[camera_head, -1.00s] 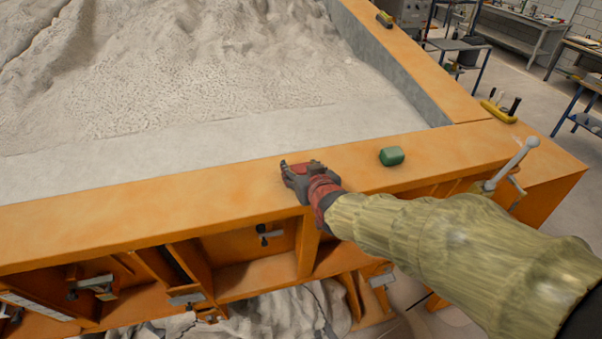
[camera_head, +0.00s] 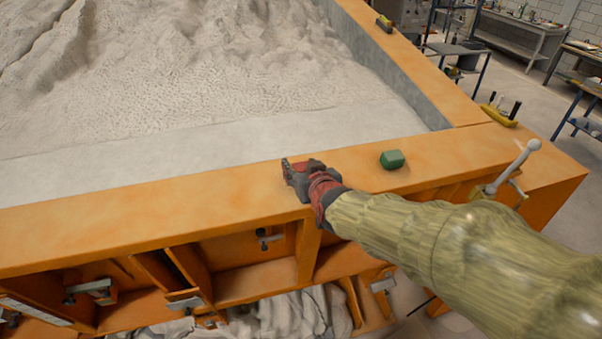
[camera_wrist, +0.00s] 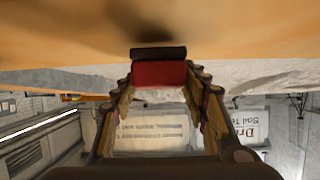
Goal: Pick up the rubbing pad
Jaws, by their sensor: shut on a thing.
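The rubbing pad, a small red block with a dark grey strip along one side, shows between my fingertips in the wrist view (camera_wrist: 158,74). My gripper (camera_wrist: 165,88) is shut on it, with one finger at each side. In the head view my gripper (camera_head: 291,171) is at the orange front rim (camera_head: 130,220) of the sandbed, and its fingers mostly hide the pad. The pad's dark side faces the orange surface, with a shadow close by. I cannot tell whether it touches the rim.
A yellow tool (camera_head: 499,115) lies near the rim's right corner, and a grey lever (camera_head: 515,166) stands by the front edge. Pale sand (camera_head: 240,90) fills the bed behind. The rim to the left is clear.

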